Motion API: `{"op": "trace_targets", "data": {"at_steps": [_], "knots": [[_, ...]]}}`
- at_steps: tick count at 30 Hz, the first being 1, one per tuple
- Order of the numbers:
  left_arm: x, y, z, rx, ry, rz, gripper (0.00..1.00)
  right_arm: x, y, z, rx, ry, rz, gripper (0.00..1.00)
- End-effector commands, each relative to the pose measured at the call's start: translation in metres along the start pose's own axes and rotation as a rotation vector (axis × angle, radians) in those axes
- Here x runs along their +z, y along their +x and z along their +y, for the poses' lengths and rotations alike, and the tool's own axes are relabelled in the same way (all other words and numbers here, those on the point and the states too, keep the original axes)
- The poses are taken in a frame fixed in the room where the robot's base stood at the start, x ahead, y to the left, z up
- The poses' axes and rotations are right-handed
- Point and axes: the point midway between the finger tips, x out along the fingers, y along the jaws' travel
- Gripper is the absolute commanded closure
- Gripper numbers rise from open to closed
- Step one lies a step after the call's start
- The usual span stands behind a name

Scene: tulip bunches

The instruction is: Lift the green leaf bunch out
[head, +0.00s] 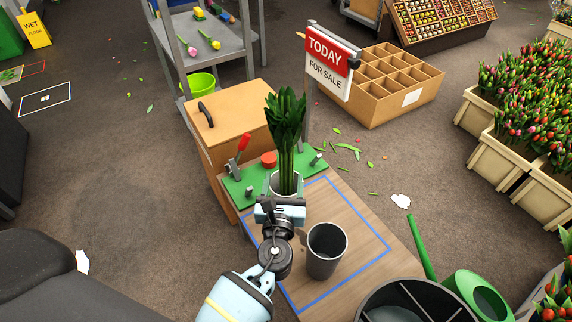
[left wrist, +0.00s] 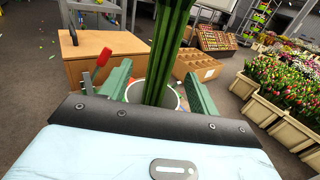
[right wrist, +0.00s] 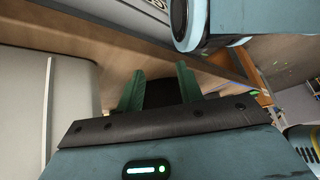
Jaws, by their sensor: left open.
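The green leaf bunch (head: 286,124) stands upright in a white pot (head: 272,183) on the wooden table. Its tall stems (left wrist: 168,60) rise through the middle of the left wrist view. My left gripper (head: 284,199) is at the near side of the pot. Its two green fingers are apart, one on either side of the stems, and not closed on them. Part of the pot is hidden behind the gripper. My right gripper (right wrist: 160,85) shows only in the right wrist view, with its fingers apart and nothing seen between them.
An empty dark grey cup (head: 326,252) stands right of my left arm, inside a blue outline (head: 362,221). A green board (head: 238,187) with a red-handled tool (head: 243,142) is behind. A dark divided bin (head: 372,290) and green watering can (head: 470,290) are at the front right.

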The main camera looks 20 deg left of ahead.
Motion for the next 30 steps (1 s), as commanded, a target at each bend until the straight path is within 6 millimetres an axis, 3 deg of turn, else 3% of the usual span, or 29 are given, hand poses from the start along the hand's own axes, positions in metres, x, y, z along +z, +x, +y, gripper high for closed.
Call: {"op": "trace_targets", "data": {"at_steps": [5, 15, 23, 30], "knots": [[0.001, 0.007, -0.001, 0.001, -0.001, 0.001, 0.39, 0.0, 0.0, 0.0, 0.0, 0.0, -0.001, 0.64], [0.004, 0.048, -0.002, 0.002, 0.0, 0.001, 0.39, 0.004, 0.003, 0.001, 0.0, -0.003, -0.006, 0.64], [0.005, 0.052, -0.002, 0.001, -0.001, 0.001, 0.39, 0.004, 0.003, 0.001, 0.0, -0.006, -0.007, 0.64], [0.005, 0.051, -0.002, 0.001, -0.001, 0.001, 0.66, 0.004, 0.003, 0.002, 0.0, -0.006, -0.006, 0.64]]}}
